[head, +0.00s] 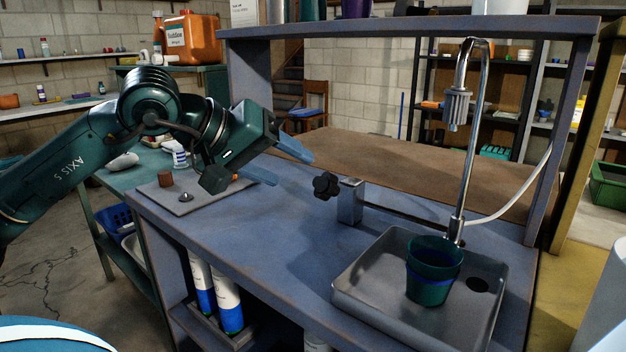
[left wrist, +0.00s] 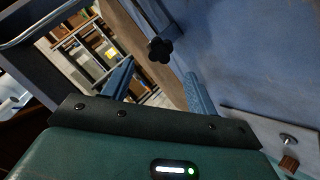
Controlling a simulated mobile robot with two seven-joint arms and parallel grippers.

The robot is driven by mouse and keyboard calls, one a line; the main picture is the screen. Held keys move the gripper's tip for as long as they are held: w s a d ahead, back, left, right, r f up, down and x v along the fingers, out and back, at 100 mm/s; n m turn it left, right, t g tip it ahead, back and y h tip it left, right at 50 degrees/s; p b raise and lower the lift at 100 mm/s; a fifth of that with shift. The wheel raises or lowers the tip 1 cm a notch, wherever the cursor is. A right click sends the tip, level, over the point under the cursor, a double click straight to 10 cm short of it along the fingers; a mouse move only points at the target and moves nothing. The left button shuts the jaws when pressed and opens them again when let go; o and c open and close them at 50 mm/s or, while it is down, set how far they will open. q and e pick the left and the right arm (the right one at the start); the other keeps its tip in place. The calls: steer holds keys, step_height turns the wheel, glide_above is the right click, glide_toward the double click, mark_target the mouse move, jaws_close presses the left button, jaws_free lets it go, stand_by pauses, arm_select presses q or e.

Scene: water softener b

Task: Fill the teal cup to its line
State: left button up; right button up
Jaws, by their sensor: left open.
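The teal cup (head: 433,273) stands upright in the metal sink tray (head: 372,298) at the right of the bench, with a dark blue line around it. Its contents cannot be made out. The curved metal spout (head: 457,105) rises behind the tray, its nozzle above the cup. A black star-shaped knob (head: 325,185) sits on a metal block left of the tray; it also shows in the left wrist view (left wrist: 160,50). My left gripper (head: 289,165) is open and empty, above the bench, up and left of the knob, apart from it. My right gripper is not seen.
A small grey plate (head: 190,200) with a brown block and a metal knob lies at the bench's left end. A shelf (head: 400,28) spans above the bench. The bench top (head: 270,225) between plate and tray is clear. An orange jug (head: 190,38) stands behind left.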

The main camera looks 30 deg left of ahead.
mark_target(321, 184)
arm_select(q)
steer(key=p+x, duration=0.8)
steer(key=p, duration=0.2)
steer(key=shift+w+r, duration=0.1)
steer(key=shift+w, duration=0.15)
steer(key=shift+w+f, duration=0.1)
steer(key=shift+f, duration=0.25)
steer(key=shift+c, duration=0.6)
steer(key=c, duration=0.4)
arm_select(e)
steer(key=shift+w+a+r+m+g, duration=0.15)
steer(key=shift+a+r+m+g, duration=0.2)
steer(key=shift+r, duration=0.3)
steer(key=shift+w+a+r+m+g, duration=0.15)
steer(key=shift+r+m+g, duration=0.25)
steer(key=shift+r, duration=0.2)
